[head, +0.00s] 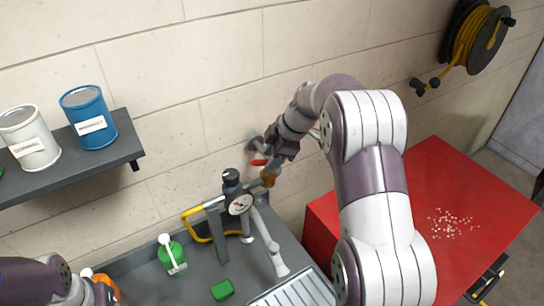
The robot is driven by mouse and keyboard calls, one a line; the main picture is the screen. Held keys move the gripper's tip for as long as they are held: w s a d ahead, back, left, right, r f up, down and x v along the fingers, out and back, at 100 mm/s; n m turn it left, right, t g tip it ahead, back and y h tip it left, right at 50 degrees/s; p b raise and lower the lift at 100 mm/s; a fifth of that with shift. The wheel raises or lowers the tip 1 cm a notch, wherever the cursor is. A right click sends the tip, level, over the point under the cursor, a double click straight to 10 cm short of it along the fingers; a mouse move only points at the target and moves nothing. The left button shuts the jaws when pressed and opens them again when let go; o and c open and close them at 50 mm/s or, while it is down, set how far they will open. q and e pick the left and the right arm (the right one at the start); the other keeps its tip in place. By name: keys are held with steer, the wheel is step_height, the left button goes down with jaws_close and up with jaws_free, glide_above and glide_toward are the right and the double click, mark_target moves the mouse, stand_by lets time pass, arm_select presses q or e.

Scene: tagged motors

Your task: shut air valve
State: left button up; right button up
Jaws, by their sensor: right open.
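The air valve shows a small red lever (259,162) and a brass-coloured body (268,179) on the pipe by the wall. It sits just right of a round pressure gauge (240,204) with a black knob (231,178) above it. My right gripper (262,150) reaches in from the right and is open, with its fingers close above the red lever. I cannot tell whether a finger touches the lever. The gripper and wrist partly hide the valve. My left arm shows only at the lower left corner, and its fingers are not visible.
The grey bench (202,266) below holds a green bottle (172,255) and a green block (222,290). A shelf (128,150) with tins is at left. A red cabinet (462,190) stands at right, under a hose reel (478,40).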

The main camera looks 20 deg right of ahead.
steer(key=shift+w+f, duration=0.15)
jaws_close()
steer(key=shift+f+m+b, duration=0.15)
steer(key=shift+m+b, duration=0.55)
steer(key=shift+b, duration=0.3)
steer(key=m+b, duration=0.1)
steer(key=m+t+h, duration=0.1)
steer(key=shift+a+m+b, duration=0.2)
steer(key=shift+m+b, duration=0.1)
steer(key=shift+b, duration=0.1)
steer(key=shift+a+r+m+h, duration=0.1)
steer(key=shift+r+m+h, duration=0.1)
steer(key=shift+m+h, duration=0.55)
steer(key=m+h, duration=0.1)
steer(key=m, duration=0.2)
steer(key=shift+a+r, duration=0.1)
steer(key=shift+a, duration=0.05)
steer(key=shift+a+m+h, duration=0.15)
steer(key=shift+m+h, duration=0.5)
steer(key=shift+m, duration=1.1)
